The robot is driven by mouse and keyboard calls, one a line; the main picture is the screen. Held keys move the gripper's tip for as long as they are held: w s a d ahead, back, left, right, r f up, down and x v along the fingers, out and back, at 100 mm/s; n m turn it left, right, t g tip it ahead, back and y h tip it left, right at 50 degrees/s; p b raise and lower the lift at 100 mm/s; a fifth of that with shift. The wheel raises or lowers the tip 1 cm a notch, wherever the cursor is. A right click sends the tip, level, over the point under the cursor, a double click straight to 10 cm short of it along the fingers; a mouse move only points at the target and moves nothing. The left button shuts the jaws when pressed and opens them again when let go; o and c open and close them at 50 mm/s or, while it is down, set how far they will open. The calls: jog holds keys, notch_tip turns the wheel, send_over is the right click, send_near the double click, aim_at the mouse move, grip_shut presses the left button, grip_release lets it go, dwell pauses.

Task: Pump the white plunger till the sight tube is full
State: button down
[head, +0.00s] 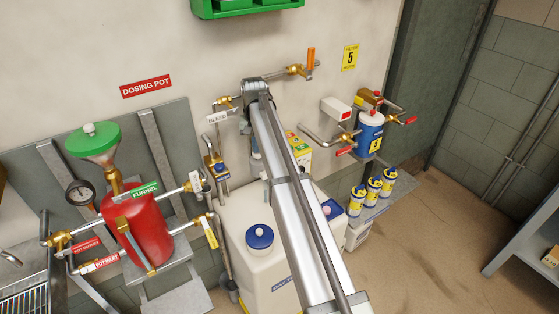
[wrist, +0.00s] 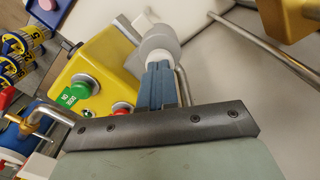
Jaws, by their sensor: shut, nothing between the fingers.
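My gripper (wrist: 158,68) shows in the wrist view with its two blue fingers together and nothing between them. A pale grey-white round piece (wrist: 158,42), which looks like the plunger's head, is right in front of the fingertips; I cannot tell whether they touch it. A white end shows beyond it. Beside it is a yellow box (wrist: 98,68) with a green button (wrist: 81,88) and a red button (wrist: 122,109). In the head view my arm covers the plunger and most of this box (head: 299,151). I cannot make out the sight tube or its level in either view.
A white tank with a blue cap (head: 259,237) stands below my arm. The red dosing pot (head: 138,229) with its green-lidded funnel (head: 91,143) is at left.

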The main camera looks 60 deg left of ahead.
jog(key=shift+r, duration=1.4)
jog(key=shift+f, duration=1.6)
jog(key=shift+r, duration=1.6)
jog(key=shift+f, duration=0.3)
jog(key=shift+f, duration=0.35)
